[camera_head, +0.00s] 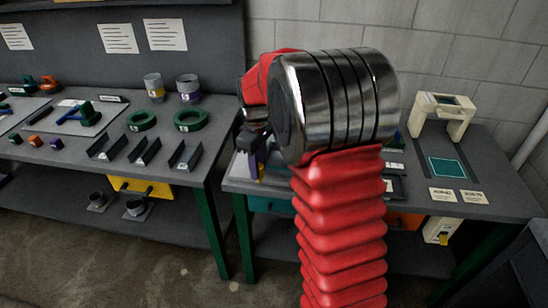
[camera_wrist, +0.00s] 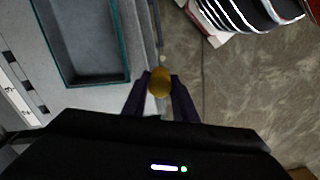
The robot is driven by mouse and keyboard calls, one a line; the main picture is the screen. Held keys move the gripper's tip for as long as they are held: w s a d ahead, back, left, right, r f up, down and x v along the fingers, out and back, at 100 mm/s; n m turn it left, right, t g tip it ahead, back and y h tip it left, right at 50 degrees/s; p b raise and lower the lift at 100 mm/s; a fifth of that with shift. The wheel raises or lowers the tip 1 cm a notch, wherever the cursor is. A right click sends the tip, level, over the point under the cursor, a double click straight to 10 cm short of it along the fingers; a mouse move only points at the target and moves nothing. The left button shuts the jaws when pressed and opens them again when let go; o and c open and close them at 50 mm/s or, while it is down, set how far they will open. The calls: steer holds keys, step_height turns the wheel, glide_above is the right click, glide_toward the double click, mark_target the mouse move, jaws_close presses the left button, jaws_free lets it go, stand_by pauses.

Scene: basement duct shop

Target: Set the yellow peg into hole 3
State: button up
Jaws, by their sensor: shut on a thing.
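The yellow peg (camera_wrist: 160,82) is between the two dark fingers of my gripper (camera_wrist: 159,98) in the wrist view, its rounded end showing. In the head view a bit of yellow peg (camera_head: 261,171) shows below my gripper (camera_head: 257,152), at the left front edge of the right bench (camera_head: 420,205). My gripper is shut on the peg. In the wrist view the peg appears over the bench edge, with floor to its right. I cannot make out hole 3 in either view; my arm hides much of the right bench.
A teal-rimmed tray (camera_wrist: 128,60) lies left of the peg in the wrist view. A cream arch-shaped stand (camera_head: 442,103) and a teal square (camera_head: 447,167) are on the right bench. The left bench (camera_head: 60,160) holds green rings, cups and dark brackets. A gap separates the benches.

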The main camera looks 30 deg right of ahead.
steer(key=w+a+f+m, duration=0.1)
steer(key=a+f+m, duration=0.3)
steer(key=a+m, duration=0.3)
steer(key=a, duration=0.4)
steer(key=shift+a+f, duration=0.15)
steer(key=shift+f, duration=0.05)
steer(key=shift+w+a, duration=0.1)
steer(key=shift+w, duration=0.05)
